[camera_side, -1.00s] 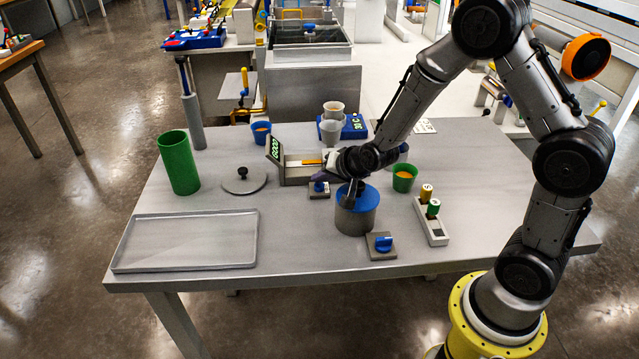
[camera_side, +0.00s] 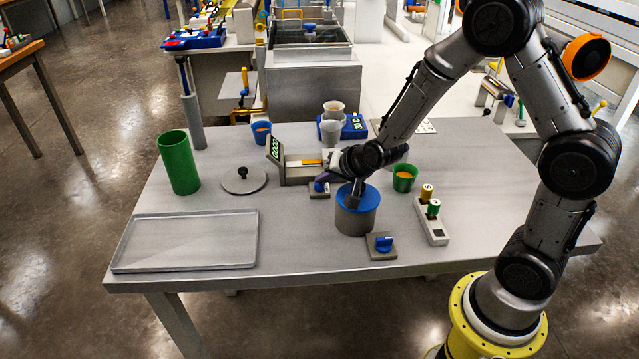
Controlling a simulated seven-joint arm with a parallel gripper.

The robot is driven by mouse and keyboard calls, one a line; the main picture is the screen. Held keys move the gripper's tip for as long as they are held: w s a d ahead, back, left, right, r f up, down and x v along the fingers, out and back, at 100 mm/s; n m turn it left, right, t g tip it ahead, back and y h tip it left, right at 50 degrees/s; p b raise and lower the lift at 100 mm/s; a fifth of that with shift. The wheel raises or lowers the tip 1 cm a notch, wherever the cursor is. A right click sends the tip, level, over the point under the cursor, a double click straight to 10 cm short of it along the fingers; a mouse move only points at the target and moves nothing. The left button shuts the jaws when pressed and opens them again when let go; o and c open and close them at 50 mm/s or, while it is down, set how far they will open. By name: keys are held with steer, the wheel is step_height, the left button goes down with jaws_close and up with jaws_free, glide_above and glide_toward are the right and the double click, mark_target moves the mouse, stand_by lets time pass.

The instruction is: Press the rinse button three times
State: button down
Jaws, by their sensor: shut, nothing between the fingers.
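My gripper (camera_side: 322,180) is shut and empty over the middle of the table, pointing left and down. Its tips are at a small grey block with a blue top (camera_side: 318,191), partly hidden by them. I cannot tell whether they touch the blue top or press it down. A second grey block with a blue knob (camera_side: 382,243) sits near the table's front edge, clear of my gripper. I can read no rinse label on either one.
A grey pot with a blue lid (camera_side: 354,222) stands right of the gripper, under my wrist. A green cup (camera_side: 404,178) and a block with two pegs (camera_side: 434,230) stand right. A flat tray (camera_side: 185,241) lies front left.

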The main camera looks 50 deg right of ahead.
steer(key=shift+w+r, duration=0.2)
steer(key=shift+r, duration=2.55)
steer(key=s+a+r+n+t+y, duration=0.1)
steer(key=s+a+r, duration=0.15)
steer(key=r, duration=0.55)
steer(key=s+a+r+n+t, duration=0.15)
steer(key=s+r, duration=0.25)
steer(key=r, duration=0.4)
steer(key=s+f+n+g, duration=0.2)
steer(key=s+n, duration=0.2)
steer(key=s, duration=0.7)
steer(key=s+a+f+n+g, duration=0.1)
steer(key=s+f+n+g, duration=0.1)
steer(key=s, duration=0.9)
steer(key=shift+f+n+g, duration=0.25)
steer(key=shift+n+g, duration=0.6)
steer(key=shift+n, duration=0.3)
